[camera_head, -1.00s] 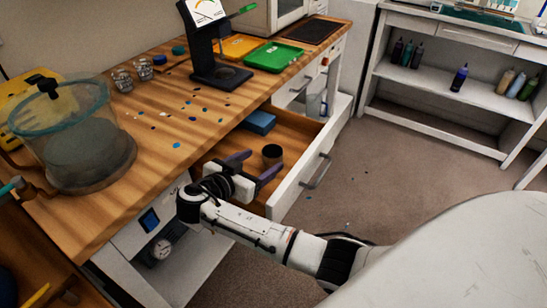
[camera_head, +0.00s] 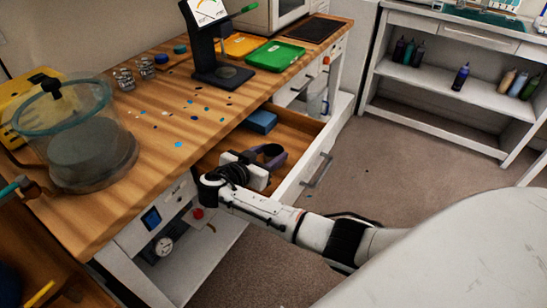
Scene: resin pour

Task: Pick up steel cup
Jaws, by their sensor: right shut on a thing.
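The steel cup (camera_head: 271,151) is a small dark cup inside the open drawer (camera_head: 301,178) under the wooden bench. My right gripper (camera_head: 268,157) reaches into the drawer, and its purple fingers are shut on the cup from both sides. The fingers hide most of the cup wall, and only its upper part shows. I cannot tell whether the cup still touches the drawer floor. My left gripper does not show.
A blue box (camera_head: 261,122) lies in the drawer behind the cup. The bench holds a clear vacuum chamber (camera_head: 80,140), a black stand (camera_head: 215,70), a green tray (camera_head: 274,56) and two small glasses. A shelf (camera_head: 440,88) with bottles stands at the right. The floor between is clear.

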